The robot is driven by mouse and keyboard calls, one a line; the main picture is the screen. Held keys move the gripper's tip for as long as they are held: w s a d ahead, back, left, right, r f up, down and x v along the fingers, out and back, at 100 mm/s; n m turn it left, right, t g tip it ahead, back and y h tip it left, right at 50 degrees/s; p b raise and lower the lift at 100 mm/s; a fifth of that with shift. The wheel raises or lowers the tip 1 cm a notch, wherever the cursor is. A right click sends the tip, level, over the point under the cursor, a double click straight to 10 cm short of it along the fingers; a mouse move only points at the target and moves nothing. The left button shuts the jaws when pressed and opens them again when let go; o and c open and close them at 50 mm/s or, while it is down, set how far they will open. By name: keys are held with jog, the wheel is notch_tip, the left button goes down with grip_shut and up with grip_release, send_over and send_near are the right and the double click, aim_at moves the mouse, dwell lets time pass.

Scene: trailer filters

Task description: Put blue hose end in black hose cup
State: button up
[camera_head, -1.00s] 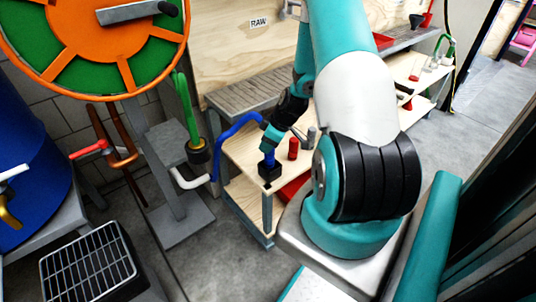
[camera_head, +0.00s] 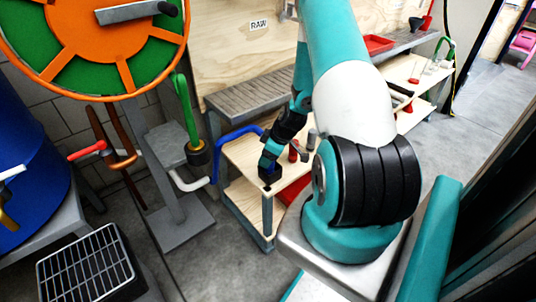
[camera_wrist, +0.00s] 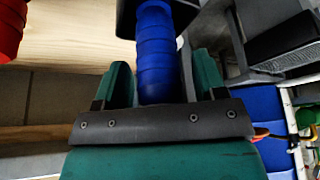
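The blue hose end (camera_wrist: 155,45) shows in the wrist view between the teal fingers of my gripper (camera_wrist: 163,85), nearly filling the gap. My gripper appears shut on it. Its far end meets the black hose cup (camera_wrist: 126,18) at the top of the wrist view; how deep it sits inside is hidden. In the head view, my gripper (camera_head: 270,160) points down directly above the black cup (camera_head: 270,178), at the near corner of the wooden cart. The blue hose (camera_head: 236,133) loops in from the left, behind the gripper.
A red cylinder (camera_head: 293,152) and a grey one (camera_head: 311,140) stand right of the gripper on the cart top (camera_head: 240,152). A green hose in a black cup (camera_head: 197,152) stands left on a grey post. A wooden wall rises behind the slatted bench (camera_head: 250,88).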

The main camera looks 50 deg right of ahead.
jog(key=p+v, duration=0.2)
jog(key=v, duration=1)
jog(key=w+a+r+n+g+y, duration=0.1)
jog(key=w+a+r, duration=0.2)
jog(key=a+r, duration=0.55)
jog(key=w+a+r+n+y, duration=0.1)
jog(key=w+a+r, duration=0.3)
jog(key=a, duration=0.7)
jog(key=s+a+r+g, duration=0.1)
jog(key=s+a+r, duration=0.25)
jog(key=a, duration=0.25)
jog(key=s+a+r+g, duration=0.1)
jog(key=s+a+r, duration=0.2)
jog(key=a+r, duration=0.3)
jog(key=s+a+r+n+g, duration=0.1)
jog(key=s+a+r, duration=0.2)
jog(key=s+a, duration=0.5)
jog(key=s, duration=0.3)
jog(key=shift+s+r+g+y, duration=0.2)
jog(key=shift+s+g+y, duration=0.05)
jog(key=shift+g+y, duration=0.05)
notch_tip(320, 180, up, 17)
jog(key=p, duration=1.7)
jog(key=shift+r+p, duration=0.25)
jog(key=shift+p, duration=0.1)
